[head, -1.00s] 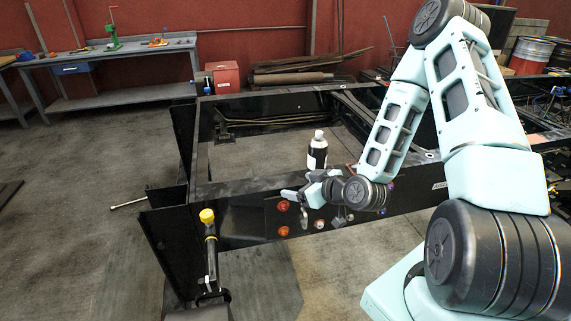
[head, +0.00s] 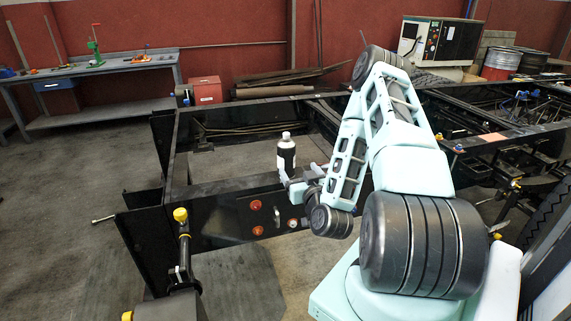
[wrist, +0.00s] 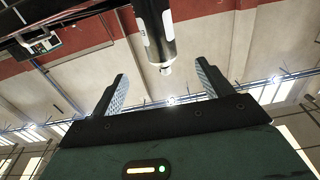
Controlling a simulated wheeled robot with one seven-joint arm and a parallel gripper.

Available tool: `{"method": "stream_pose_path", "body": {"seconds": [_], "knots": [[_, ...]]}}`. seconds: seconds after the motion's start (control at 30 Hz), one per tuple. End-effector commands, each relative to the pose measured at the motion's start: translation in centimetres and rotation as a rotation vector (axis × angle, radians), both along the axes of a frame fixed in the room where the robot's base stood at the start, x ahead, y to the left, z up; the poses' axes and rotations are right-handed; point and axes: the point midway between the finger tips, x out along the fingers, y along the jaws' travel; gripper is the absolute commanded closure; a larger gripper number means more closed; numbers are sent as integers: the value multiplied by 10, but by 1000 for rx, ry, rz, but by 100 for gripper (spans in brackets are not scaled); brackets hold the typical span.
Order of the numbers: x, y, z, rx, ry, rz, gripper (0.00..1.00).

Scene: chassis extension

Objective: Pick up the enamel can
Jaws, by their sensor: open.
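The enamel can (head: 286,154) is black with a white cap and a white lower band. It stands upright on the near beam of the black chassis frame. In the wrist view the can (wrist: 156,28) comes in from the top edge, cap toward the gripper, in line with the space between the fingers. My gripper (head: 299,174) is close beside the can in the head view, on its right and low. In the wrist view my gripper (wrist: 161,82) has its two fingers wide apart with nothing between them. The exact gap to the can is hard to tell.
The chassis frame (head: 215,186) spans the middle, with a yellow-capped post (head: 181,215) at its near left corner. A workbench (head: 110,72) and red box (head: 205,91) stand behind. The floor at left is mostly clear.

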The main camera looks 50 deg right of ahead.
Motion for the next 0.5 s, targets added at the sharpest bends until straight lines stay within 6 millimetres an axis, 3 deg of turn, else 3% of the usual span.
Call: {"method": "stream_pose_path", "body": {"seconds": [0.5], "knots": [[37,-24,-5,-3,-4,-3,21]]}}
